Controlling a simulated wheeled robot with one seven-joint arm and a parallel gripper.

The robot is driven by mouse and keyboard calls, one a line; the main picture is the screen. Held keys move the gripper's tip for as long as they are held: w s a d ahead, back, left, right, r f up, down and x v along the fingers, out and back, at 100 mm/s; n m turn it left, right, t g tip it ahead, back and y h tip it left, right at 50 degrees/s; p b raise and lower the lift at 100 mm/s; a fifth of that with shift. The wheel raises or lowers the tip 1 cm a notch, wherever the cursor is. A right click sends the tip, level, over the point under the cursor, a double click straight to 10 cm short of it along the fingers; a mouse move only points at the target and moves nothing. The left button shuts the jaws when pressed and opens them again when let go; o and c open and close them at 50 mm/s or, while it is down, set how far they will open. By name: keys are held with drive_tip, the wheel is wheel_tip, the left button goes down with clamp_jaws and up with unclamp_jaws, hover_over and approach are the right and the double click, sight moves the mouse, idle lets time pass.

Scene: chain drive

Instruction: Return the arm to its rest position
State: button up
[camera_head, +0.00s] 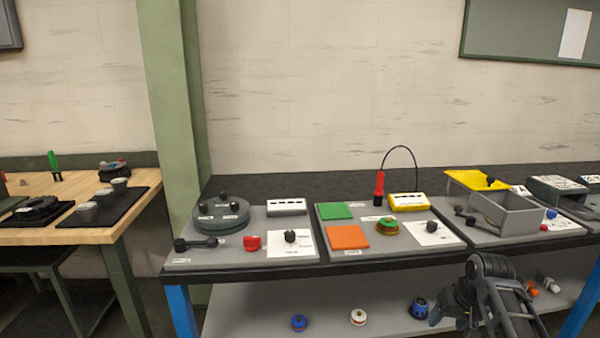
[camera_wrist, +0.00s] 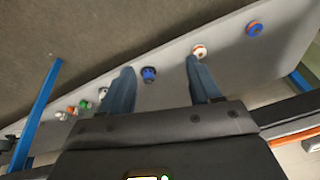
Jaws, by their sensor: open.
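My arm (camera_head: 492,292) shows at the lower right of the head view, in front of the bench and its lower shelf. My gripper (camera_wrist: 160,68) shows in the wrist view with its two blue-grey fingers spread apart. Nothing is held between the fingers. A dark blue part (camera_wrist: 148,75) shows in the gap between them, on the shelf beyond; I cannot tell how far away it is. A white and orange part (camera_wrist: 200,51) shows by the right fingertip, apparently beyond it.
The bench holds a grey turntable (camera_head: 221,217), green (camera_head: 335,211) and orange (camera_head: 348,237) squares, a yellow box (camera_head: 409,202) and a grey bin (camera_head: 506,212). The lower shelf (camera_head: 260,318) carries several small parts. A wooden table (camera_head: 95,236) stands left, beyond a green post (camera_head: 172,120).

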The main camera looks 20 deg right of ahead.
drive_tip(key=s+a+f+t, duration=0.1)
drive_tip(key=s+a+f, duration=0.25)
drive_tip(key=a, duration=0.35)
drive_tip(key=s+a+f+n+t, duration=0.1)
drive_tip(key=s+a+f+t, duration=0.2)
drive_tip(key=a, duration=0.5)
drive_tip(key=s+a+f, duration=0.3)
drive_tip(key=s+a, duration=0.2)
drive_tip(key=a, duration=0.2)
drive_tip(key=s+a+r+n+t, duration=0.1)
drive_tip(key=s+a+r+t, duration=0.2)
drive_tip(key=s, duration=0.4)
drive_tip(key=s+a+r+n, duration=0.1)
drive_tip(key=s+a+r, duration=0.25)
drive_tip(key=s, duration=0.35)
drive_tip(key=s+a+r+n+t, duration=0.1)
drive_tip(key=s+r+t, duration=0.1)
drive_tip(key=s+r, duration=0.5)
drive_tip(key=s+a+r+n+t, duration=0.1)
drive_tip(key=s+r+t, duration=0.1)
drive_tip(key=s+r, duration=0.6)
wheel_tip(320, 180, up, 5)
drive_tip(key=shift+a+r+n+t+y, duration=0.15)
drive_tip(key=shift+a+n+t+y, duration=0.15)
drive_tip(key=shift+n, duration=0.1)
